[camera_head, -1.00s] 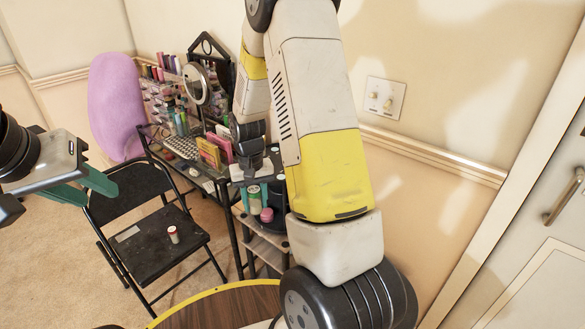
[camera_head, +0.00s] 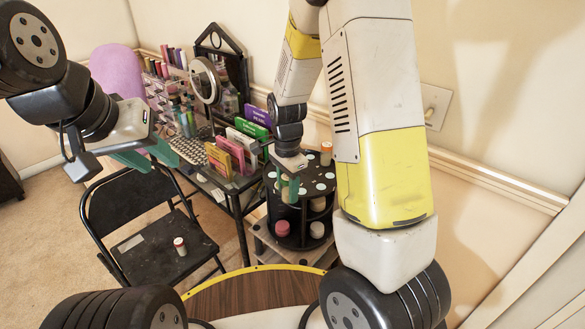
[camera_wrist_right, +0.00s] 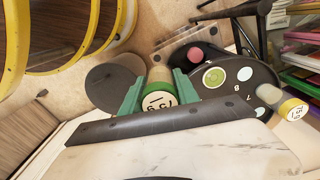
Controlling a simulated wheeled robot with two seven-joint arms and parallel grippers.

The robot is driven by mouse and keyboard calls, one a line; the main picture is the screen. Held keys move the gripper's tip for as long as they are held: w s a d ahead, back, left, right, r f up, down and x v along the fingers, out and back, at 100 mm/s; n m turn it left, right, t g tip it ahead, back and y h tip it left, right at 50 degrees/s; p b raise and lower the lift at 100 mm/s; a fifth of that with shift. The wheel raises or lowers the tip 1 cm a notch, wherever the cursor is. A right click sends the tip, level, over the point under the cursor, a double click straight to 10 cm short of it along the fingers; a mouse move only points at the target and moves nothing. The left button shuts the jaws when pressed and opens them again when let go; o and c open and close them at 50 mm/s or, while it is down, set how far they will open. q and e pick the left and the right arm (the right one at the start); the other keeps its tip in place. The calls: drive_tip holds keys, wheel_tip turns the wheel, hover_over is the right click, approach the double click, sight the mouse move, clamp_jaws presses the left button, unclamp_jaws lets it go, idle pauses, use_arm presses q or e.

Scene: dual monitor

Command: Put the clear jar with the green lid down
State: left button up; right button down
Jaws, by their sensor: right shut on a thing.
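In the head view the right gripper (camera_head: 288,186) is over the near left part of the black round rack (camera_head: 308,190), partly covering the jar. I cannot tell whether the jar touches the rack. My left gripper (camera_head: 148,156) is open and empty, above the chair's backrest.
Another jar (camera_head: 326,153) stands at the rack's back edge. Coloured boxes (camera_head: 232,150) stand left of the rack on the desk. A black folding chair (camera_head: 150,255) holds a small red-capped jar (camera_head: 179,246).

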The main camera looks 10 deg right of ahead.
drive_tip(key=w+d, duration=0.4)
drive_tip(key=w, duration=0.1)
drive_tip(key=w+d+f, duration=0.1)
drive_tip(key=w, duration=0.1)
drive_tip(key=shift+w+d, duration=0.4)
drive_tip(key=shift+f, duration=1.7)
drive_tip(key=shift+f, duration=0.15)
drive_tip(key=c, duration=0.9)
unclamp_jaws()
